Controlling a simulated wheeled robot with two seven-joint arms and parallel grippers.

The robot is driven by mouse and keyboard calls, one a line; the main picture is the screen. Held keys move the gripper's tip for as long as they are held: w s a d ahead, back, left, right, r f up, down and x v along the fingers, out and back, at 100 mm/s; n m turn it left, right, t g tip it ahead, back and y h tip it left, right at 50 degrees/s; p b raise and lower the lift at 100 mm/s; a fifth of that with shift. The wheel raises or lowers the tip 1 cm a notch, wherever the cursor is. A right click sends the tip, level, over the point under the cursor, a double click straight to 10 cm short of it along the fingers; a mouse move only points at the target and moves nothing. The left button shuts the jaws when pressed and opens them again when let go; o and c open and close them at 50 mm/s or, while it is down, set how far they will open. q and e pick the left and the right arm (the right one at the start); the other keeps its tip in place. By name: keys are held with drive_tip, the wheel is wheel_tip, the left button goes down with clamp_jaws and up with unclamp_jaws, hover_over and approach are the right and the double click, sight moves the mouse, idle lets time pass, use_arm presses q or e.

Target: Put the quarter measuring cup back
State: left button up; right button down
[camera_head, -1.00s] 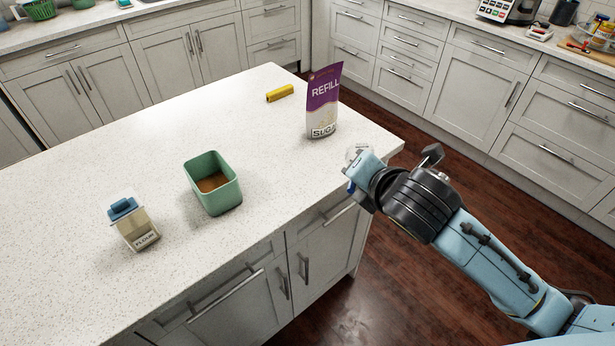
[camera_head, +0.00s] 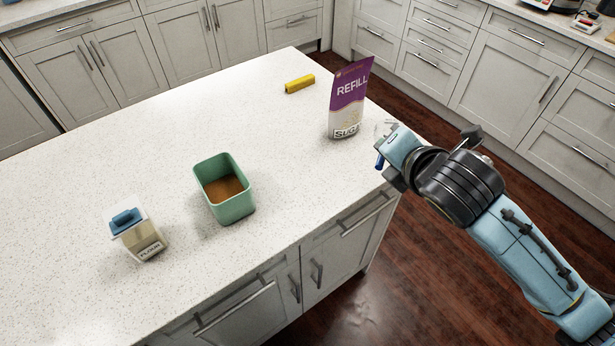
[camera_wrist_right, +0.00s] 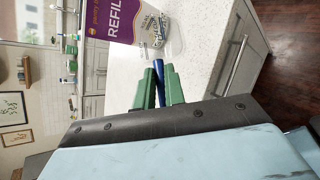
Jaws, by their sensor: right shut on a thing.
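My right gripper (camera_wrist_right: 160,86) is shut on the blue handle (camera_wrist_right: 158,72) of a clear measuring cup (camera_wrist_right: 154,38). In the head view the clear cup (camera_head: 383,129) and its blue handle (camera_head: 380,161) show at the left end of my right gripper (camera_head: 392,158), at the counter's right edge. The cup is close to the sugar refill bag and overlaps it in the wrist view. I cannot tell whether they touch. My left gripper is in neither view.
The purple and white sugar refill bag (camera_head: 349,98) stands upright on the white counter (camera_head: 110,160). A green open container (camera_head: 238,211) with brown contents and a blue-lidded flour container (camera_head: 138,240) stand left. A yellow object (camera_head: 300,84) lies at the back. The counter between is clear.

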drive_tip(key=a+n+g+y+p, duration=0.45)
drive_tip(key=a+n+y, duration=0.4)
drive_tip(key=a, duration=0.85)
drive_tip(key=w+d+f+n+g+y, duration=0.2)
drive_tip(key=d+g, duration=0.1)
drive_tip(key=d, duration=0.3)
drive_tip(key=shift+m, duration=0.25)
drive_tip(key=f, duration=0.9)
drive_tip(key=shift+s+a+f, duration=0.1)
drive_tip(key=shift+s+f, duration=0.05)
drive_tip(key=shift+s, duration=0.1)
drive_tip(key=c, duration=1.9)
unclamp_jaws()
drive_tip(key=shift+f, duration=0.15)
drive_tip(key=o, duration=0.4)
